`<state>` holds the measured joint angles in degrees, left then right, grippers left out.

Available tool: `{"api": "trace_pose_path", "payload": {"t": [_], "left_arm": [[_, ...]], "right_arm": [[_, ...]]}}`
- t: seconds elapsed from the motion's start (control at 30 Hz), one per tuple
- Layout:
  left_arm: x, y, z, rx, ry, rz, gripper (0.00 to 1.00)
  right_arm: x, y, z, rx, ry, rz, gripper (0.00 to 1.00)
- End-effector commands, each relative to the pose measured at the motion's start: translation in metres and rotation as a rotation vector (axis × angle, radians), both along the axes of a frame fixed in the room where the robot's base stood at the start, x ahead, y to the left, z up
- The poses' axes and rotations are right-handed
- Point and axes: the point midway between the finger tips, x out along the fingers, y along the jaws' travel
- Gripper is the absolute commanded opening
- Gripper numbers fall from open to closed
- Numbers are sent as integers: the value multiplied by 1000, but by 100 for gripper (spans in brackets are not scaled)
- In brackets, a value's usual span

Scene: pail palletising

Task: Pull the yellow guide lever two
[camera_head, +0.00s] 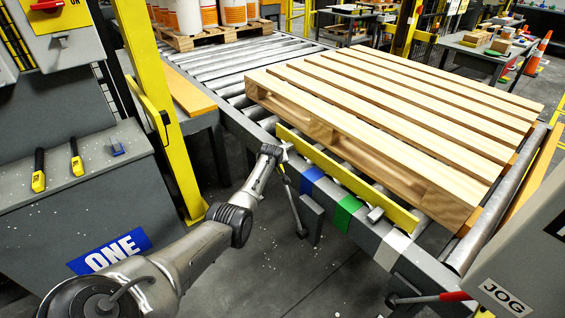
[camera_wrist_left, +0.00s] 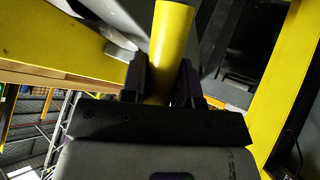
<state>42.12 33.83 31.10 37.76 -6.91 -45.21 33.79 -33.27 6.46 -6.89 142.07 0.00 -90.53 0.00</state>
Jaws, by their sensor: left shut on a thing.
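The guide lever (camera_head: 293,203) is a dark rod beside the near conveyor frame, its foot low by a grey post and its top at my left gripper. Its yellow handle (camera_wrist_left: 172,40) fills the gap between the fingers in the left wrist view. My left gripper (camera_head: 283,153) is shut on that handle; in the head view it hides most of the handle. A long yellow guide bar (camera_head: 345,180) runs along the conveyor edge next to the pallet. My right gripper is in neither view.
A bare wooden pallet (camera_head: 400,105) lies on the rollers. Blue (camera_head: 312,180), green (camera_head: 346,212) and white (camera_head: 391,249) bands mark the conveyor frame. A red-handled lever (camera_head: 440,297) is at lower right. A yellow post (camera_head: 165,130) and grey cabinet ONE (camera_head: 100,205) stand left.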

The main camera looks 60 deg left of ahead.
Motion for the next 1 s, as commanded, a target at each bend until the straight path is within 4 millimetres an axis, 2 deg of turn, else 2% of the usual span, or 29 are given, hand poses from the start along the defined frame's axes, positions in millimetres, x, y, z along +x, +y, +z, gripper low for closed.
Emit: {"api": "trace_pose_path", "payload": {"t": [0.03,0.4,0.43,0.6,0.67,1.0], "left_arm": [[-3,0,-7,-14,4,6,0],[-5,0,-11,-20,7,8,0],[-5,0,-11,-20,8,9,32],[-4,0,-10,-16,7,7,48],[-4,0,-9,-15,6,7,54],[-4,-1,-3,-12,4,4,54]], "right_arm": [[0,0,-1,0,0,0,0],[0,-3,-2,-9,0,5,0],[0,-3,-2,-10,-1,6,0],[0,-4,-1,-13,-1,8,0],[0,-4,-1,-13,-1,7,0],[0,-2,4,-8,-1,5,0]]}}
